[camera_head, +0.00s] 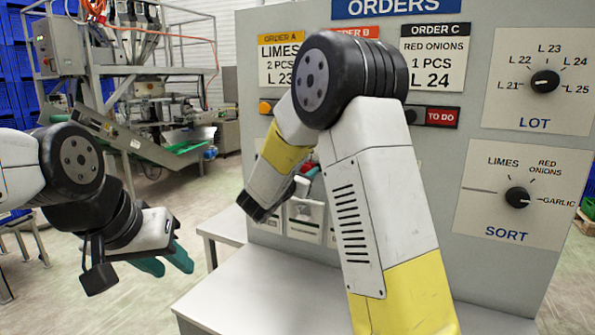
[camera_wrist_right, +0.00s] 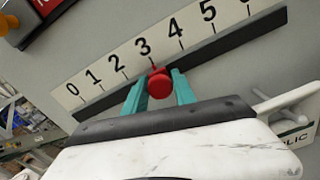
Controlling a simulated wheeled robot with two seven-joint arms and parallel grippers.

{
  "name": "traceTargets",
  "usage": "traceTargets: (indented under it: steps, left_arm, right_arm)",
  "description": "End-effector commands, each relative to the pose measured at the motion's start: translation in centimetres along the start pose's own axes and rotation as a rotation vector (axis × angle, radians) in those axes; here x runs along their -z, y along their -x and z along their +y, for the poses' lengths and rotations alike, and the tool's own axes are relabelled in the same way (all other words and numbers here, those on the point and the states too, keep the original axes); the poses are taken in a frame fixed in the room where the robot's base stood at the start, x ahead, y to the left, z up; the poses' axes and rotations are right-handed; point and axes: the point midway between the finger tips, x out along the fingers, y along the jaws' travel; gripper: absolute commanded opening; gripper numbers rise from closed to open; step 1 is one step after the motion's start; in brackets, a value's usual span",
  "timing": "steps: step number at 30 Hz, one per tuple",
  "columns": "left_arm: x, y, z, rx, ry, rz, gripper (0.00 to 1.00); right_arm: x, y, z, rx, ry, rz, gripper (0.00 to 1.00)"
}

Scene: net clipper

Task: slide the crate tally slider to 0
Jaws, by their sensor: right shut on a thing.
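The crate tally slider has a red knob (camera_wrist_right: 159,84) on a dark slot below a white scale (camera_wrist_right: 122,62) with numbers from 0 upward. The knob stands at about the 3 mark. My right gripper (camera_wrist_right: 160,90) has its teal fingers on either side of the knob and is shut on it. In the head view my right arm hides most of the slider; only a bit of teal finger (camera_head: 311,173) shows. My left gripper (camera_head: 165,262) hangs empty at the left, away from the panel, its fingers seen close together.
The grey panel carries a LOT dial (camera_head: 545,81), a SORT dial (camera_head: 517,197) and a red TO DO sign (camera_head: 441,117). A light table (camera_head: 230,290) stands below. Along the slot towards 0 looks clear.

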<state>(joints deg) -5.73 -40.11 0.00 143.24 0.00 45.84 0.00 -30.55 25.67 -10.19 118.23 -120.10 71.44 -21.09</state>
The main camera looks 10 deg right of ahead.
Motion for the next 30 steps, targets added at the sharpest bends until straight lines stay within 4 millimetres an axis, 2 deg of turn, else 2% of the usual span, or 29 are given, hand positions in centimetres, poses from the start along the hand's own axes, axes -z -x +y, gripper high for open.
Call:
traceTargets:
  steps: [20,26,30]
  left_arm:
    - [0.0,0.0,0.0,0.0,0.0,0.0,0.36]
    - [0.0,0.0,0.0,0.0,0.0,0.0,0.36]
    - [0.0,0.0,0.0,0.0,0.0,0.0,0.36]
  right_arm:
    - [0.1,0.1,0.3,-0.002,-0.004,0.002,0.0]
    - [0.8,0.1,2.8,-0.005,-0.005,0.002,0.0]
    - [1.7,0.2,6.0,-0.005,-0.005,0.002,0.0]
